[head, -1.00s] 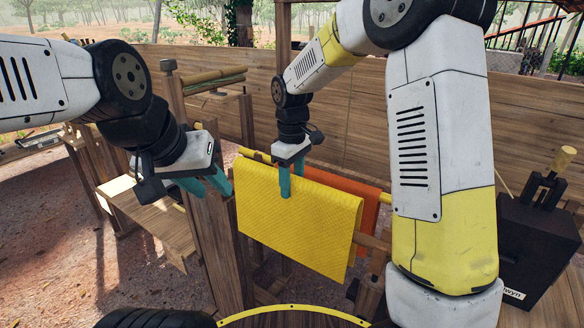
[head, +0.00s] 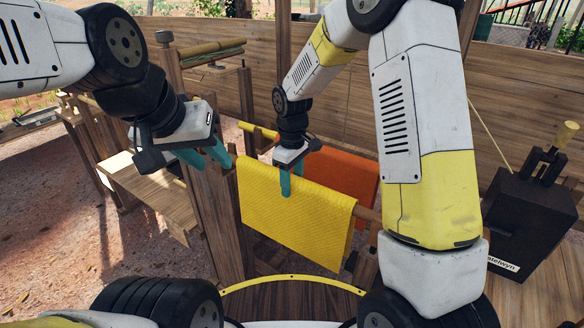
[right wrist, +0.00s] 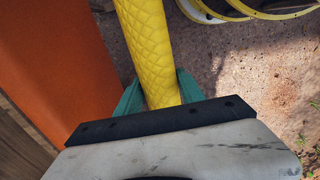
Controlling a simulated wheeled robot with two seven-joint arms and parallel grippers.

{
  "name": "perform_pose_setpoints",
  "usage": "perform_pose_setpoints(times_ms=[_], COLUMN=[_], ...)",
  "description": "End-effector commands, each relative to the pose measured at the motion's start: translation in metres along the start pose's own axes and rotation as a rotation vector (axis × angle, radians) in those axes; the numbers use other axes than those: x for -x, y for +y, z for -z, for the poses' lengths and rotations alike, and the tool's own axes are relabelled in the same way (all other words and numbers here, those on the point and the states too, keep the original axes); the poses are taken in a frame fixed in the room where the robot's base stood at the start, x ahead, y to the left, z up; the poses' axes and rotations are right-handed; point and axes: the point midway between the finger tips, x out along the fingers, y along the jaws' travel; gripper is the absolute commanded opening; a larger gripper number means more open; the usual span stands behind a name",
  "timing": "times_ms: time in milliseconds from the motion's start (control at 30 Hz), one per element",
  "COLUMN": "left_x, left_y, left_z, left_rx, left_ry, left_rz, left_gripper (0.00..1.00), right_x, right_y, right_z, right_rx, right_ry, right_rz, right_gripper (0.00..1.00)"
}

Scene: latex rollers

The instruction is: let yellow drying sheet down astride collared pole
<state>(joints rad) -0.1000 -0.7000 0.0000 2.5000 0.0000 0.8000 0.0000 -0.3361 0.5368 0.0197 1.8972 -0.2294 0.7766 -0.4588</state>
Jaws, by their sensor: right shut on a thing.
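The yellow drying sheet (head: 298,218) is quilted and hangs folded over, its near flap facing me. My right gripper (head: 285,185) is shut on its top fold. The right wrist view shows the yellow fold (right wrist: 150,50) between the teal fingers (right wrist: 160,92). My left gripper (head: 207,158) is open and empty, left of the sheet, near a wooden post.
An orange sheet (head: 343,176) hangs just behind the yellow one. A wooden post (head: 214,225) stands left of the sheet. A dark box (head: 525,225) with a handle stands at the right. A wooden wall (head: 510,105) closes the back.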

Motion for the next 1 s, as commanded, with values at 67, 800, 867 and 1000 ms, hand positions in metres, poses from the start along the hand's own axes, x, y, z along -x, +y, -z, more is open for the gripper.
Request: perform_pose_setpoints(times_ms=[67, 800, 867, 1000], left_x=[0.0000, 0.0000, 0.0000, 0.0000], left_y=[0.0000, 0.0000, 0.0000, 0.0000], left_z=[0.0000, 0.0000, 0.0000, 0.0000], left_rx=[0.000, 0.000, 0.000, 0.000], left_ry=[0.000, 0.000, 0.000, 0.000], left_rz=[0.000, 0.000, 0.000, 0.000], left_gripper=[0.36, 0.36, 0.36, 0.36], right_x=[0.0003, -0.0035, -0.0044, -0.0056], right_y=[0.0003, 0.0001, 0.0001, 0.0001], right_z=[0.0003, 0.0002, 0.0002, 0.0003], right_rx=[0.000, 0.000, 0.000, 0.000], right_ry=[0.001, 0.001, 0.001, 0.001], right_rz=[-0.001, 0.000, 0.000, -0.001], right_gripper=[0.00, 0.00, 0.00, 0.00])
